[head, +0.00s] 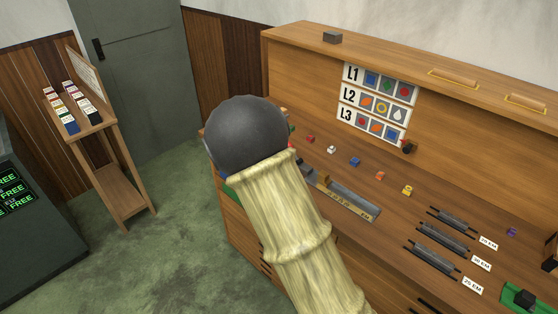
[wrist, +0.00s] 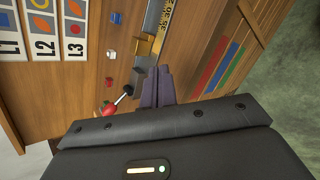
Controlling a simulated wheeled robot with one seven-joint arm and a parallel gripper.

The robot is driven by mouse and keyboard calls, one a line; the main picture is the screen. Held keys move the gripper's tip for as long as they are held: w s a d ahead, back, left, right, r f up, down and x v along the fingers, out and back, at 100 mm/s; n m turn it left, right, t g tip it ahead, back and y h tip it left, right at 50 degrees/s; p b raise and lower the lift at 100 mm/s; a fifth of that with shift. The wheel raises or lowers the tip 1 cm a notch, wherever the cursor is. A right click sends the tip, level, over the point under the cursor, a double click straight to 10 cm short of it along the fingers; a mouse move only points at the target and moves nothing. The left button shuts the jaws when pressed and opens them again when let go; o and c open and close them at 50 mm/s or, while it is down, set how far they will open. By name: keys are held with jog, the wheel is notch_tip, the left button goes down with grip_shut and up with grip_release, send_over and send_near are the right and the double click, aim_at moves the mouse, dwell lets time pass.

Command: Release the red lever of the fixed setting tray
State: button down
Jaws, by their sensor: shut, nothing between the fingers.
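The setting tray (head: 352,198) is a long grey metal channel with a yellow scale along its front, lying on the wooden desk. The lever, a dark rod with a red knob (wrist: 108,108), sticks out beside the tray end, tilted, in the wrist view. My gripper (wrist: 156,72) is shut and empty, its dark fingers just right of the rod and close to the tray end. I cannot tell whether they touch the lever. In the head view my arm hides the gripper and most of the lever area.
Small coloured blocks, such as a blue one (head: 354,161), stand in a row behind the tray. The L1–L3 picture chart (head: 375,103) is on the desk's back panel. Dark racks (head: 442,237) lie to the right. A wooden stand (head: 98,125) is at the left; the green floor between is clear.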

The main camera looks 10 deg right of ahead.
jog(key=w+a+n+t+h+b, duration=0.1)
jog(key=w+a+n+t, duration=0.5)
jog(key=w+a, duration=0.3)
jog(key=shift+w+n+t+b, duration=0.3)
jog(key=shift+w+t+b, duration=0.15)
jog(key=shift+w, duration=0.2)
jog(key=shift+h, duration=0.3)
jog(key=p+x, duration=0.2)
jog(key=x, duration=0.8)
jog(key=shift+a+b, duration=0.25)
jog(key=shift+b, duration=0.05)
